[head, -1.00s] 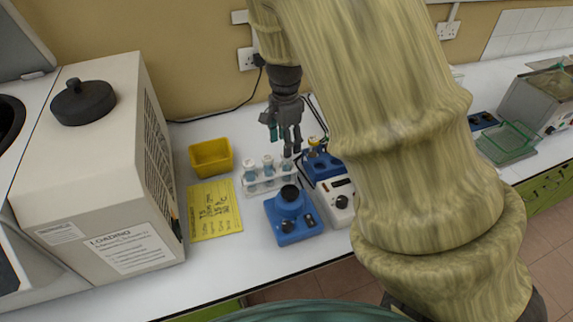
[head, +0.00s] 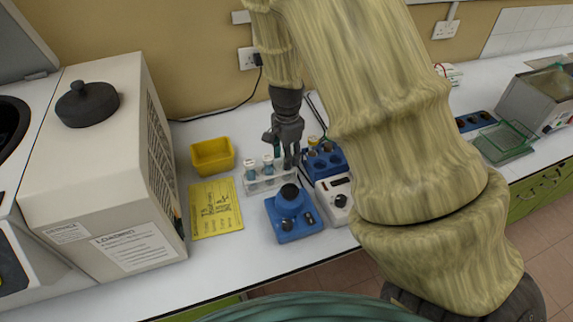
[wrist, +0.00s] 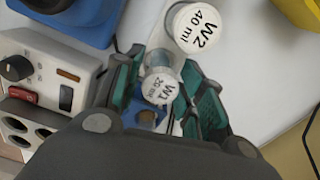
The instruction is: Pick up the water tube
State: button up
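The white tube rack (head: 268,184) stands on the bench with white-capped tubes of bluish liquid upright in it. The left tube (head: 251,167) and the middle tube (head: 268,164) show in the head view; my gripper (head: 287,160) covers the right end of the rack. In the wrist view, a tube with a cap reading W1 20 ml (wrist: 159,87) lies between the teal fingers of my gripper (wrist: 165,92). The fingers stand on either side with gaps visible, so it looks open. A tube marked W2 40 ml (wrist: 196,27) is just beyond, outside the fingers.
A blue mixer (head: 292,212) stands in front of the rack, with a white device with a blue block (head: 328,162) to the right. A yellow bin (head: 212,154) and yellow note (head: 215,207) are to the left. A large beige machine (head: 95,165) fills the far left.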

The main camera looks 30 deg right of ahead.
jog(key=c, duration=0.4)
jog(key=shift+c, duration=0.2)
jog(key=shift+r+b, duration=1.15)
jog(key=shift+r, duration=3.85)
